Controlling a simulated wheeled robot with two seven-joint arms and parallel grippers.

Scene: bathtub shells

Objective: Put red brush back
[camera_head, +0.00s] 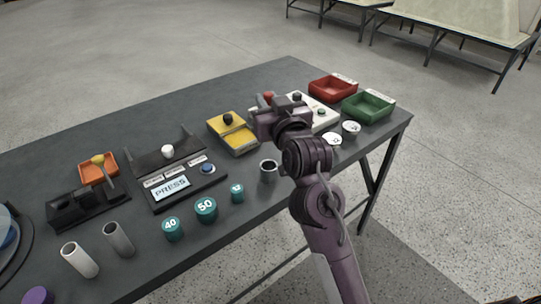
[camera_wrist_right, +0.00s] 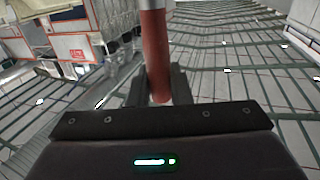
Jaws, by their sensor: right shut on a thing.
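My right gripper (camera_head: 262,112) is over the back part of the table, beside the yellow tray. In the right wrist view the gripper (camera_wrist_right: 157,85) is shut on the red brush (camera_wrist_right: 156,55), with its red handle between the two fingers. A pale collar crosses the handle near the top of that view. In the head view only a small red bit of the brush (camera_head: 268,96) shows above the gripper; the rest is hidden. I cannot tell where the brush's bristles are. My left gripper is not in view.
A yellow tray (camera_head: 246,144), a red bin (camera_head: 333,92) and a green bin (camera_head: 366,110) stand near. A metal cup (camera_head: 268,177), teal weights (camera_head: 206,209) and a press panel (camera_head: 172,205) lie nearer me. An orange tray (camera_head: 84,178) stands left. The table's right edge is close.

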